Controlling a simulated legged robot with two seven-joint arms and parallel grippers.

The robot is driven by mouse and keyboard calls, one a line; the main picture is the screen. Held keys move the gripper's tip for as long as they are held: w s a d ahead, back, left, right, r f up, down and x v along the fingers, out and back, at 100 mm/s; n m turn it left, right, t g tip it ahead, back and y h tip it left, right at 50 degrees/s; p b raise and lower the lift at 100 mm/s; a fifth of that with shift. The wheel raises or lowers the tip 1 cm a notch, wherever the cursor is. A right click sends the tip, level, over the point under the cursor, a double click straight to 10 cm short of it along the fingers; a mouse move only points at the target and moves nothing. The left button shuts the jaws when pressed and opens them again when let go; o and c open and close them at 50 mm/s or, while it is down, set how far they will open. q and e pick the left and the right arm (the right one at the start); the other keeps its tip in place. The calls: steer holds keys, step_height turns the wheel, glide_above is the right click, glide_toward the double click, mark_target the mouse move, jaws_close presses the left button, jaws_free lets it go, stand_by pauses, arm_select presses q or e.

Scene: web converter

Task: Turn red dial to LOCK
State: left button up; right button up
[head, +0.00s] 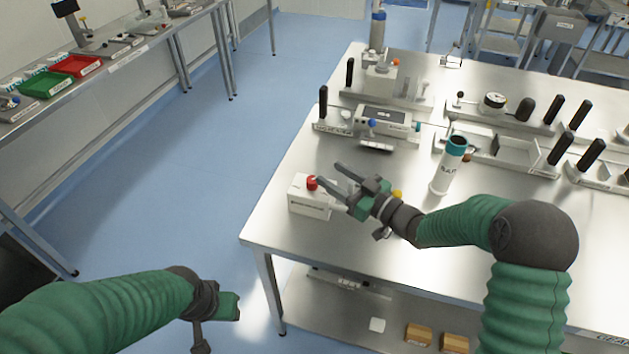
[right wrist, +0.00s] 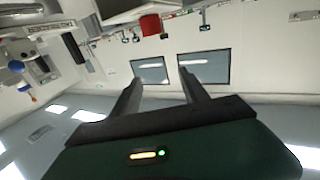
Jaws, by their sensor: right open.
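The red dial (head: 312,183) sits on top of a white box (head: 309,204) near the left edge of the steel table. A red part, likely the dial, shows at the top of the right wrist view (right wrist: 150,25). My right gripper (head: 329,175) is open and empty, with its fingertips close to the right side of the dial. I cannot tell whether a fingertip touches it. In the right wrist view its two fingers (right wrist: 159,82) are apart with nothing between them. My left gripper (head: 228,305) is low, off the table, far from the dial; its jaw state is unclear. The LOCK mark is not readable.
Fixtures with black handles (head: 323,103) stand farther back. A side bench (head: 110,65) holds red and green bins. Floor left of the table is clear.

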glide_toward(317, 185)
steer(key=x, duration=0.5)
steer(key=shift+a, duration=0.1)
steer(key=x, duration=0.6)
steer(key=shift+w+a+f+p, duration=0.15)
steer(key=shift+w+a+p, duration=0.1)
steer(key=shift+w+p, duration=0.15)
steer(key=shift+s, duration=0.15)
steer(key=shift+c, duration=0.4)
steer(key=shift+d, duration=0.1)
jaws_close()
